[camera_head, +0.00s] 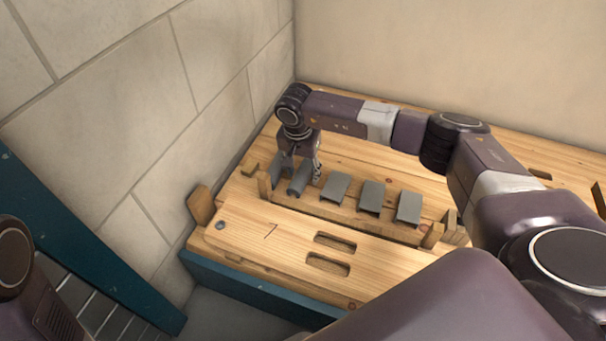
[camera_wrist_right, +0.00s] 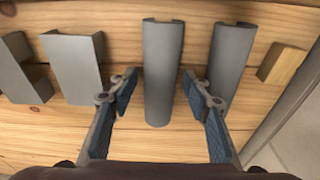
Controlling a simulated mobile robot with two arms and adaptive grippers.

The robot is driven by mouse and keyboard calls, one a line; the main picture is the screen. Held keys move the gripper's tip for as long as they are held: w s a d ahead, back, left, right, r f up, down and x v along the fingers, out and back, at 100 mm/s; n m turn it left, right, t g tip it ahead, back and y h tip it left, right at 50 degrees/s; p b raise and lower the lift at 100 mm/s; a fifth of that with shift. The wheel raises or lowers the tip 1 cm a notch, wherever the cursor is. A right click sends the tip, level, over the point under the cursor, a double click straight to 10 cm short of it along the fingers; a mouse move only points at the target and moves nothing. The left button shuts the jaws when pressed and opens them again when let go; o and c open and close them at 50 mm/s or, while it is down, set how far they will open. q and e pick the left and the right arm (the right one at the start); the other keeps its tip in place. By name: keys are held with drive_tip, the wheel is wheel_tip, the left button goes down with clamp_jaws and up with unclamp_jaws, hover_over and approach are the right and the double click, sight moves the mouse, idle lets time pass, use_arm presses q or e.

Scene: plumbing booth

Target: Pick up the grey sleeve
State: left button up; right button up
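A grey sleeve (camera_wrist_right: 163,70), a long half-round piece open at its far end, lies in the middle of the right wrist view. In the head view it is the second piece from the left (camera_head: 299,180). My right gripper (camera_wrist_right: 160,76) is open, with one finger on each side of this sleeve. Gaps show between the fingers and the sleeve, and I cannot tell how far down the tips reach. In the head view the right gripper (camera_head: 303,168) points down over the row's left end. A similar grey sleeve (camera_wrist_right: 230,60) lies beside it. My left gripper is not in view.
Several grey angular channel pieces (camera_head: 371,196) continue the row to the right on the wooden bench (camera_head: 270,225). A small wooden block (camera_wrist_right: 282,63) lies near the row's end. A block wall (camera_head: 120,110) stands close on the left. The bench's front area is mostly clear.

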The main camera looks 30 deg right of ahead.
drive_tip(key=c, duration=0.5)
drive_tip(key=shift+c, duration=0.2)
